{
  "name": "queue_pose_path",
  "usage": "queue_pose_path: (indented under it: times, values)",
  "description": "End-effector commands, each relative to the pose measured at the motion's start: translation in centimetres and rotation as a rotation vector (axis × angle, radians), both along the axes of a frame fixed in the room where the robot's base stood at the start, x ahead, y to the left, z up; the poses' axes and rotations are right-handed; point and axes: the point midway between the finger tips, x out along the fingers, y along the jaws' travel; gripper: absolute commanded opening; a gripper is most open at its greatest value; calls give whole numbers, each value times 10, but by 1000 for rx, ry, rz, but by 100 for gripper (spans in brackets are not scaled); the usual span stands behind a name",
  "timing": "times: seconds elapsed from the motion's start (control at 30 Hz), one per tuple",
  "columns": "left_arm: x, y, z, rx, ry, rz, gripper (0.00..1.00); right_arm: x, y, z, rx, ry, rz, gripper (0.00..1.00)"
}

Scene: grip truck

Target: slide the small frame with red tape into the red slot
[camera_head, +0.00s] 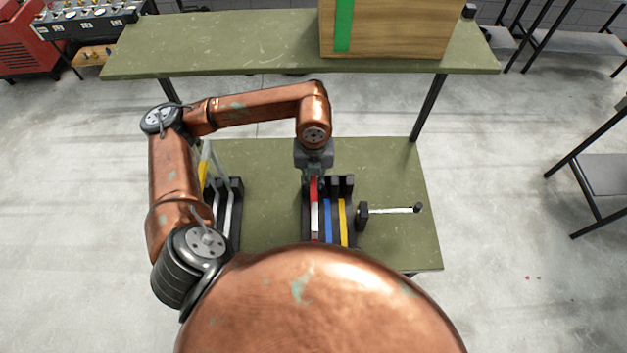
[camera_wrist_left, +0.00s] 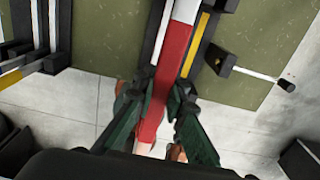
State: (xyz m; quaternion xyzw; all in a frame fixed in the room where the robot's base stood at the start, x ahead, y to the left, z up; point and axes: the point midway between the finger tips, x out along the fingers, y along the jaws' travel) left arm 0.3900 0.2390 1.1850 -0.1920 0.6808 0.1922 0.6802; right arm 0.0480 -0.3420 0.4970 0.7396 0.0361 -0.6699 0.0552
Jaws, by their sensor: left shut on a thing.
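The small frame with red tape (camera_head: 314,188) shows edge-on as a red strip with a white part in the head view. It also shows in the left wrist view (camera_wrist_left: 176,52), running between the green fingers. My left gripper (camera_head: 313,172) is shut on its red end; the fingers also show in the left wrist view (camera_wrist_left: 162,88). The frame lines up with the left side of the black slotted rack (camera_head: 350,183), beside a blue strip (camera_head: 328,222) and a yellow strip (camera_head: 343,222). I cannot tell how deep it sits. The red slot's own marking is hidden. My right gripper is not in view.
A second black rack (camera_head: 236,186) with light frames stands at the left of the green lower shelf (camera_head: 270,180). A black clamp with a metal rod (camera_head: 390,210) lies right of the slotted rack. The upper shelf (camera_head: 220,50) carries a wooden box (camera_head: 395,30).

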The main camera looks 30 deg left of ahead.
Motion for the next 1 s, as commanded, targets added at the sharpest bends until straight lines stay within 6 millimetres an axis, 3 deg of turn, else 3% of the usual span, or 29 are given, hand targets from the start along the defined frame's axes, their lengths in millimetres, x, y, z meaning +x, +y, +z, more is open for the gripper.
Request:
queue_pose_path:
  times: [0.8,0.83,1.0]
  values:
    - [0,0,-4,0,-1,0,0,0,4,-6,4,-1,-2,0]
    - [0,0,-4,0,-1,0,14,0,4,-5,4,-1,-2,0]
    - [0,0,-4,0,-1,0,25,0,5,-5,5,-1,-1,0]
